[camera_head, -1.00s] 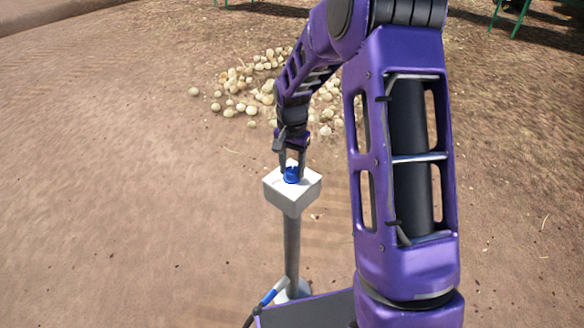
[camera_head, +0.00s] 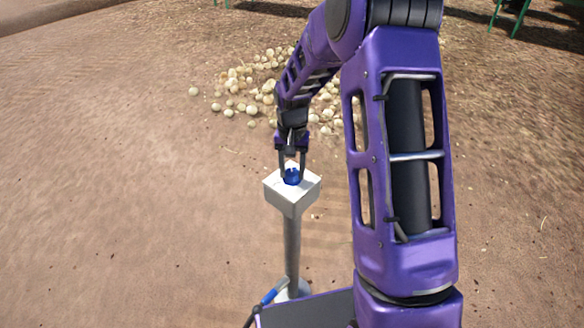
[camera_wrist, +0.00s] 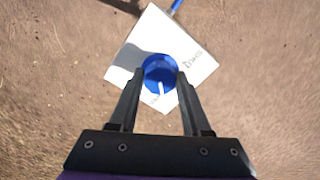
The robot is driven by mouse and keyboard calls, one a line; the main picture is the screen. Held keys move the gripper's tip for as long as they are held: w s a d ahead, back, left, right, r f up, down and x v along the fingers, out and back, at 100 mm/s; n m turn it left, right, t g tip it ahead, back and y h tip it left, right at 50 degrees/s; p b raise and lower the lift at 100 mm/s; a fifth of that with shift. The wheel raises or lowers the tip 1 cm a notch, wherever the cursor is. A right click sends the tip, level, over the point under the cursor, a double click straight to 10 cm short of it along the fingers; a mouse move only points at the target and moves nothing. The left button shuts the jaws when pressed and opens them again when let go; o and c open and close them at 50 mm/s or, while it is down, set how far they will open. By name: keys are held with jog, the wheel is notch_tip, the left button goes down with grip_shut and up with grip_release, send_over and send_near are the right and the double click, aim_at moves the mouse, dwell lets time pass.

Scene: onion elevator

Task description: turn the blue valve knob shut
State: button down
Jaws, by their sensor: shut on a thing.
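The blue valve knob (camera_head: 292,177) sits on top of a white box (camera_head: 291,205) on a grey post. My gripper (camera_head: 292,178) reaches down from above with its fingers on either side of the knob, shut on it. In the wrist view the round blue knob (camera_wrist: 160,75) with a white pointer mark lies between my gripper's fingertips (camera_wrist: 160,74). The pointer is toward the bottom of that picture. The white box top (camera_wrist: 135,50) carries small dark lettering at two places, too small to read surely.
A grey post (camera_head: 292,250) holds the box above bare brown ground. A blue-ended hose (camera_head: 272,292) joins near the post's base. A pile of onions (camera_head: 250,85) lies on the ground behind. Green metal legs stand at the back. The ground to the left is clear.

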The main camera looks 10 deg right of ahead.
jog(key=n+p, duration=0.1)
jog(key=n, duration=0.4)
jog(key=shift+r+n+p, duration=0.1)
jog(key=shift+n+p, duration=0.2)
jog(key=n+p, duration=0.1)
jog(key=n, duration=0.3)
jog(key=n+p, duration=0.2)
jog(key=n, duration=0.3)
jog(key=shift+w+n, duration=0.1)
jog(key=shift+n, duration=0.3)
jog(key=n+p, duration=0.2)
jog(key=n, duration=0.2)
jog(key=shift+n, duration=0.4)
jog(key=shift+c, duration=1.8)
grip_release()
